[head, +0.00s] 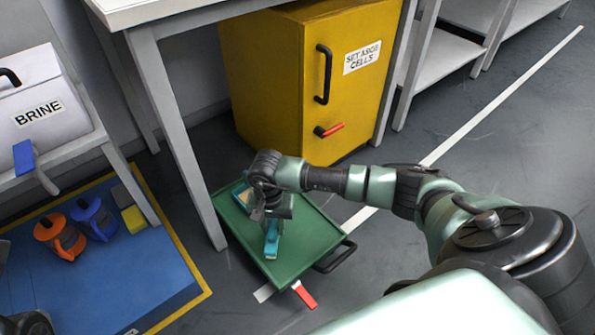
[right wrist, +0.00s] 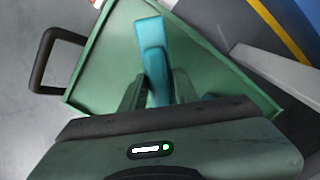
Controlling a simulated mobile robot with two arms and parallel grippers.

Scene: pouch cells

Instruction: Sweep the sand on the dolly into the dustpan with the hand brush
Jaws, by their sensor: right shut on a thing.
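The green dolly (head: 312,232) stands on the floor in front of the yellow cabinet. My right gripper (head: 271,212) is over the dolly, shut on a teal hand brush (head: 272,243). In the right wrist view the brush (right wrist: 151,45) shows between the two dark fingers of the gripper (right wrist: 158,90), over the green deck (right wrist: 108,60). A small tan patch with a teal edge (head: 243,197) shows at the far left of the deck, partly behind my wrist; I cannot tell whether it is sand or the dustpan.
The yellow cabinet (head: 268,75) and a white table leg (head: 178,130) stand close behind and left of the dolly. The floor to the right is clear.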

